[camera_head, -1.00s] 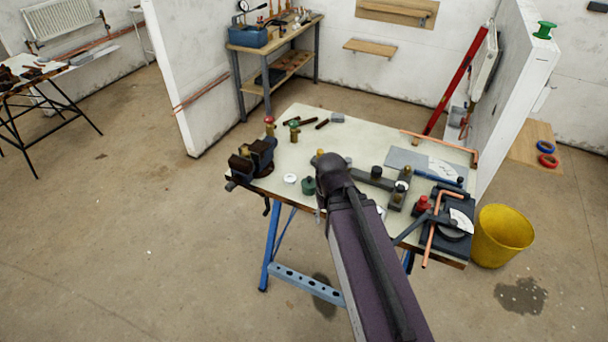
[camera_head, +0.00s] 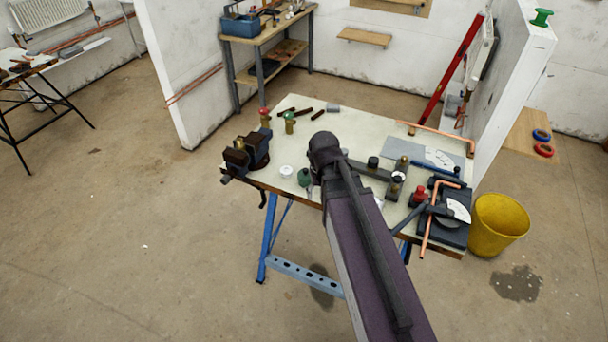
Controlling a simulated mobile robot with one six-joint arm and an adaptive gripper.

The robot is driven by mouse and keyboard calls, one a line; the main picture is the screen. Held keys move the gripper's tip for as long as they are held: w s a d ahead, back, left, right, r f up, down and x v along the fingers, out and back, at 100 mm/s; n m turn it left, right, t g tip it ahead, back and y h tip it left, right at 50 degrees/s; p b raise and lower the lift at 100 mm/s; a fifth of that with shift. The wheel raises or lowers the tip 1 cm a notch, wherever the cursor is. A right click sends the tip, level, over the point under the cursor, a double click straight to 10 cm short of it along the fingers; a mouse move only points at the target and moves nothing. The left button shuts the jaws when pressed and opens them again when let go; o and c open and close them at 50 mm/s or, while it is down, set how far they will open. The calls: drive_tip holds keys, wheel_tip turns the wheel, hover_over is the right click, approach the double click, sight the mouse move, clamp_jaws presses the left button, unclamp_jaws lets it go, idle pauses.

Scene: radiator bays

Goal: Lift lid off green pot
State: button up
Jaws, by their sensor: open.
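A small dark green pot (camera_head: 304,177) stands near the front edge of the workbench (camera_head: 345,122), left of my arm. From here I cannot make out its lid clearly. My arm reaches over the bench from the lower right, and its dark rounded end is just right of and beyond the pot. My gripper (camera_head: 312,190) is mostly hidden under the arm's end; only a small grey part shows close to the pot. It is open, and I see nothing held. I cannot tell whether it touches the pot.
A white disc (camera_head: 286,171) and a vice (camera_head: 246,152) are left of the pot. Brass pieces with a green top (camera_head: 289,120) and a red top (camera_head: 265,116) stand behind. A pipe bender (camera_head: 445,212) and a yellow bucket (camera_head: 498,224) are at right.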

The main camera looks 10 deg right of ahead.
drive_tip(key=n+t+b, duration=0.1)
drive_tip(key=n+t, duration=0.1)
hover_over(306, 169)
drive_tip(key=s, duration=0.2)
drive_tip(key=f, duration=0.1)
drive_tip(key=shift+w, duration=0.15)
drive_tip(key=shift+f, duration=0.2)
drive_tip(key=f+b, duration=0.2)
drive_tip(key=b, duration=0.1)
drive_tip(key=f+b, duration=0.2)
drive_tip(key=f, duration=0.1)
drive_tip(key=w+f+b, duration=0.1)
drive_tip(key=f+b, duration=0.2)
drive_tip(key=shift+w+a+f+b, duration=0.1)
drive_tip(key=shift+b, duration=0.25)
drive_tip(key=shift+f, duration=0.1)
drive_tip(key=shift+w+f+b, duration=0.15)
drive_tip(key=shift+f+b, duration=1.1)
drive_tip(key=shift+b, duration=0.05)
drive_tip(key=shift+w+f+b, duration=0.1)
drive_tip(key=shift+f+b, duration=1.15)
drive_tip(key=shift+b, duration=0.05)
clamp_jaws()
